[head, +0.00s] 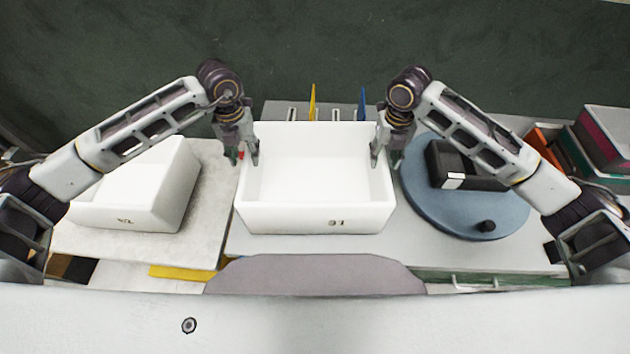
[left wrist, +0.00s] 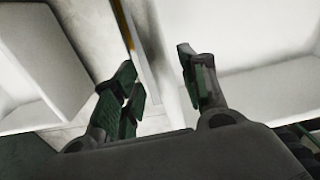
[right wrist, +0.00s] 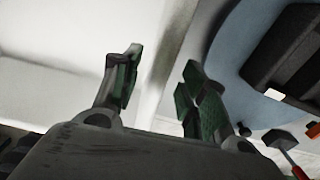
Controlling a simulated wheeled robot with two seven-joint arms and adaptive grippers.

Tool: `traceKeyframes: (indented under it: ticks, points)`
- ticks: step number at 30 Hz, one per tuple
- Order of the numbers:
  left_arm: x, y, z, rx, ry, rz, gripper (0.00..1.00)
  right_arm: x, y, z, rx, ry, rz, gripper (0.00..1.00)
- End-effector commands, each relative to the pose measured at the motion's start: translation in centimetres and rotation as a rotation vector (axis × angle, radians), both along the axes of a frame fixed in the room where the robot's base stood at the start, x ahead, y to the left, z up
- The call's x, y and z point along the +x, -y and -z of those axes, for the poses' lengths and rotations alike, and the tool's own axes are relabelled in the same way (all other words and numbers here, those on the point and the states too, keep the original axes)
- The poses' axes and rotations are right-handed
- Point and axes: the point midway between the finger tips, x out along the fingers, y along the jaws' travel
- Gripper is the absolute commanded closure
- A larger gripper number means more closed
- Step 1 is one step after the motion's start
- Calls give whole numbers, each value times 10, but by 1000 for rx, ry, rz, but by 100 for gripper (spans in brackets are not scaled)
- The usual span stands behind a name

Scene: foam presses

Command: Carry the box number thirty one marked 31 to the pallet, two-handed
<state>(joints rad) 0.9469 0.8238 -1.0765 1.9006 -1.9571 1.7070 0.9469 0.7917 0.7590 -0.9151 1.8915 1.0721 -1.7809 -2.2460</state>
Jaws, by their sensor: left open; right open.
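The white open box marked 31 (head: 335,212) stands upright on the grey worktop in the middle of the head view. It looks empty. My left gripper (head: 245,160) is open at the box's left wall, one finger inside and one outside; the left wrist view (left wrist: 160,72) shows the wall between the fingers. My right gripper (head: 385,160) is open at the right wall; its fingers also straddle the wall in the right wrist view (right wrist: 160,72). Whether either finger touches the wall, I cannot tell. I cannot identify a pallet in these views.
A second white box marked 42 (head: 135,200) stands on a pale slab (head: 200,235) at the left. A blue round turntable (head: 465,212) carrying a black block (head: 450,165) is close to the right. Stacked coloured cases (head: 605,135) stand far right. Dark green floor (head: 310,50) lies beyond.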

Motion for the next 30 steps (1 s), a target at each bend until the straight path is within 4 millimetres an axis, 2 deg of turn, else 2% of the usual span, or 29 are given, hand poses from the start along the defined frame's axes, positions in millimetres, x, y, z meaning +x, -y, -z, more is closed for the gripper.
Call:
traceKeyframes:
  ticks: [9,15,21,30]
  points:
    - [-1,0,39,1,-3,1,57,-1,0,39,0,-3,0,57]
    - [-1,1,59,-1,-1,0,57,0,0,59,0,-1,0,57]
    - [-1,0,69,0,-1,1,57,-1,0,69,0,-2,0,57]
    - [0,0,71,0,-1,1,57,0,0,71,0,0,0,57]
